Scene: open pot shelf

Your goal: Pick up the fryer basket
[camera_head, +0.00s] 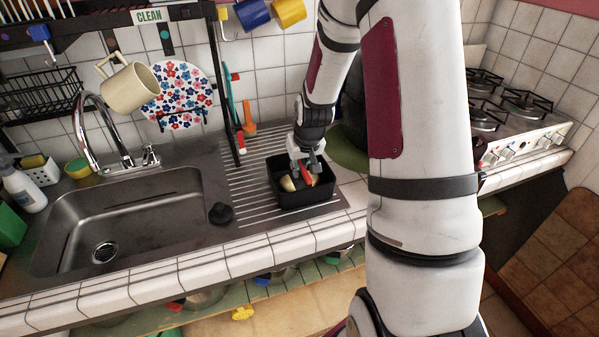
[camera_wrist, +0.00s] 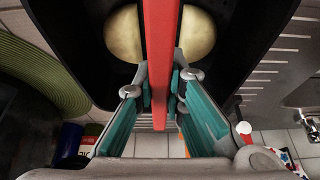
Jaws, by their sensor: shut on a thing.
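The fryer basket (camera_head: 308,197) is a black, open-topped box on the ribbed drainboard to the right of the sink; I cannot tell if it touches the board. Pale yellow, rounded pieces (camera_wrist: 125,33) lie inside it. A red bar-shaped handle (camera_wrist: 160,60) runs along the middle of the wrist view, over the basket's black interior (camera_wrist: 95,50). My gripper (camera_wrist: 160,91) is shut on this red handle, with a finger on each side. In the head view my gripper (camera_head: 307,163) reaches down over the basket, partly hiding its inside and back rim.
The steel sink (camera_head: 130,215) with its tap (camera_head: 95,130) lies left of the basket, with a small black object (camera_head: 221,213) between. Utensils (camera_head: 247,118) and a cream mug (camera_head: 130,88) hang behind. A green round item (camera_head: 348,153) is close on the right. The stove (camera_head: 520,115) stands farther right.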

